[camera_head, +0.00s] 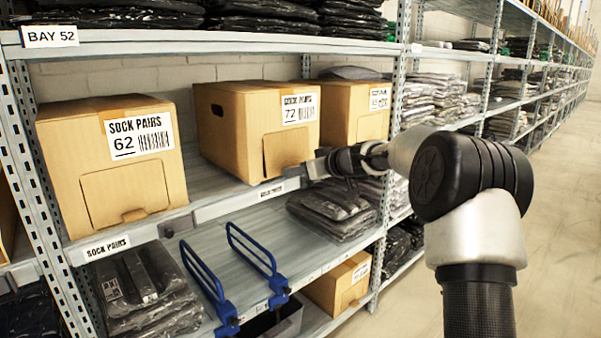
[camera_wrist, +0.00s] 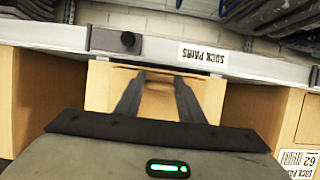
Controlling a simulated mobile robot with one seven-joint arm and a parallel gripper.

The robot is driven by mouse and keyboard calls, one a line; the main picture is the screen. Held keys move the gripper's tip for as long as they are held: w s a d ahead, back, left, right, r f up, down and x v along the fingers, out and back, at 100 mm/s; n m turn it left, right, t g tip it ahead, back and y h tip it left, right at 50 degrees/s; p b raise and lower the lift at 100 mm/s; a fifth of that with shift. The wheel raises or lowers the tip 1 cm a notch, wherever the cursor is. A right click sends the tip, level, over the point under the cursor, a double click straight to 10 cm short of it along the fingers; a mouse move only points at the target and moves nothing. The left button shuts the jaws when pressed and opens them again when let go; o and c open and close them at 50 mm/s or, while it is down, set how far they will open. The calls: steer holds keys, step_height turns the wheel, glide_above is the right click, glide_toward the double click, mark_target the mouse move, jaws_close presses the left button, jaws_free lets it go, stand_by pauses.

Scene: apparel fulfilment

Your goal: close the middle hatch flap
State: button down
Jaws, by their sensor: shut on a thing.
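The middle carton, marked SOCK PAIRS 72 (camera_head: 245,130), stands on the shelf between two similar cartons. Its hatch flap (camera_head: 285,150) is low on the front face, partly hidden by my gripper. My gripper (camera_head: 312,167) reaches in from the right at the flap's lower right. In the wrist view, which is upside down, both dark fingers of my gripper (camera_wrist: 160,85) point at the tan card of the middle carton (camera_wrist: 212,95), with card between them. The gripper is shut on the flap. How far the flap stands from flush I cannot tell.
Carton 62 (camera_head: 80,160) is to the left and another carton (camera_head: 355,125) to the right. The shelf edge with its SOCK PAIRS label (camera_head: 272,191) runs just below my gripper. Blue dividers (camera_head: 250,250) and bagged garments (camera_head: 330,208) fill the lower shelf. The aisle at right is clear.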

steer(key=shift+a+f, duration=0.1)
steer(key=shift+f, duration=0.65)
steer(key=c, duration=1.3)
jaws_free()
steer(key=shift+w, duration=0.1)
steer(key=shift+o, duration=0.7)
steer(key=shift+r, duration=0.25)
steer(key=v, duration=1.7)
